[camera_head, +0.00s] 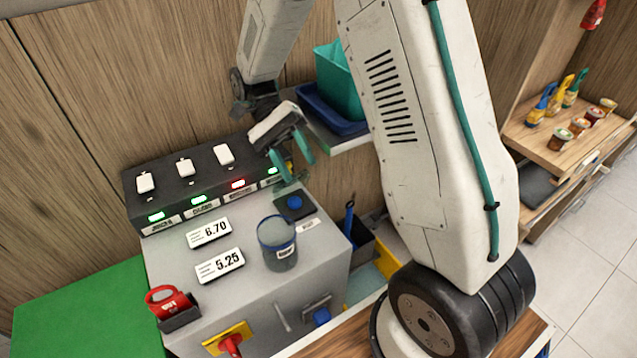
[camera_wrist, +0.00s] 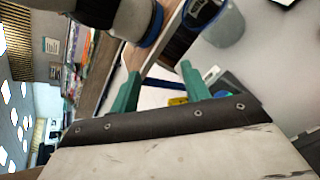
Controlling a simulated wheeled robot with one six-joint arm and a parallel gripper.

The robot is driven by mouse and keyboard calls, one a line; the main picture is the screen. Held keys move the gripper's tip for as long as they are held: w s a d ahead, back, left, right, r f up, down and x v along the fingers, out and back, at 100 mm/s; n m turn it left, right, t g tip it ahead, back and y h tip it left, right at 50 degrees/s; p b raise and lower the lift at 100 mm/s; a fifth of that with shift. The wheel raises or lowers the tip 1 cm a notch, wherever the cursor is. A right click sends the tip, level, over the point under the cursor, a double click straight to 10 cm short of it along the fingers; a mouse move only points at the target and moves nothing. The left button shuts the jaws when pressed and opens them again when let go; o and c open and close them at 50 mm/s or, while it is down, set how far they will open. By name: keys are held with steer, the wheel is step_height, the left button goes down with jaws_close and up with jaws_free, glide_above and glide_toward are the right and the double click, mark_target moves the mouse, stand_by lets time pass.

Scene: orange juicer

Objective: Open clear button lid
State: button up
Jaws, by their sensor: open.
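The grey machine (camera_head: 180,265) has a dark raised panel (camera_head: 205,180) at the back. The panel carries white switch-like pieces (camera_head: 185,167) above small lit displays, green and one red, with labels too small to read surely. I cannot tell which piece is the clear button lid. A blue button (camera_head: 295,202) on a dark plate and a see-through cup-like cover (camera_head: 277,245) with a dark rim are on the machine top. My gripper (camera_head: 294,166) hangs open and empty above the panel's right end, near the blue button, hiding part of that end. In the wrist view its teal fingers (camera_wrist: 160,72) stand apart.
A red-handled piece (camera_head: 170,303) sits at the machine's front left, above a red knob (camera_head: 230,345) on yellow. A teal bin (camera_head: 338,80) stands behind on a shelf. My arm link covers the centre right. Shelves with jars (camera_head: 560,138) are far right.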

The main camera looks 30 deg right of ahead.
steer(key=s, duration=0.9)
steer(key=shift+s+r, duration=0.25)
steer(key=shift+r, duration=0.2)
